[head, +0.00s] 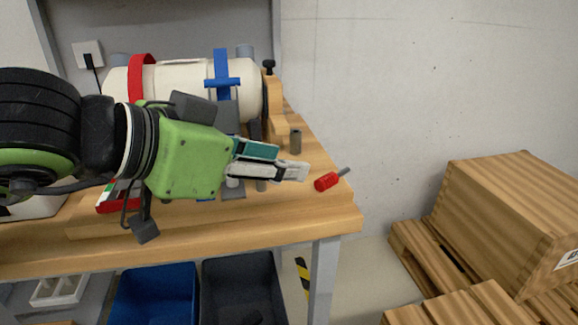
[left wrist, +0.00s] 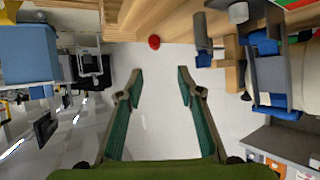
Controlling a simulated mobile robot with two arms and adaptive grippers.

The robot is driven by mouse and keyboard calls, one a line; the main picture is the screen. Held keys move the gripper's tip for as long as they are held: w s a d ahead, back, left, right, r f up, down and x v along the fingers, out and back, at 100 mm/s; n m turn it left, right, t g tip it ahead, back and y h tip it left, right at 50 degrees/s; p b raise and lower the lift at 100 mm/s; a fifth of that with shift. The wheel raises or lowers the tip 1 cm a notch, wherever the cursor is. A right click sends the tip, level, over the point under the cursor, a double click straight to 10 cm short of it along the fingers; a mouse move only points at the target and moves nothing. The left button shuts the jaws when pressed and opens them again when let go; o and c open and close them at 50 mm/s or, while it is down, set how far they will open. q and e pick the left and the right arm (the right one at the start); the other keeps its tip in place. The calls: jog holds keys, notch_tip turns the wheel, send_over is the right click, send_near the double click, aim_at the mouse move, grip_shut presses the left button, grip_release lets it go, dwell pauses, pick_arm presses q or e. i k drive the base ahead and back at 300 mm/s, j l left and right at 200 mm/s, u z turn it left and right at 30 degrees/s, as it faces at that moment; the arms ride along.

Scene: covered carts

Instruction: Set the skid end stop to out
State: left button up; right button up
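A cream cylinder (head: 185,80) lies on the workbench, held by a red strap (head: 135,80) and a blue strap (head: 221,68). A wooden end piece (head: 275,108) with a black knob (head: 268,65) stands at its right end. It may be the skid end stop; I cannot tell its setting. My left gripper (head: 296,172) is in front of the cylinder, over the bench's right part, pointing right. In the left wrist view its two green fingers (left wrist: 160,85) are apart with nothing between them. My left arm hides part of the skid. My right gripper is not in view.
A red-handled tool (head: 327,181) lies near the bench's right edge, just beyond my left fingertips. A small grey cylinder (head: 295,141) stands behind it. Blue (head: 155,295) and dark (head: 243,290) bins are under the bench. A wooden crate (head: 510,205) stands at right.

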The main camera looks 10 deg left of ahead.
aim_at(276, 125)
jog(key=k, duration=1)
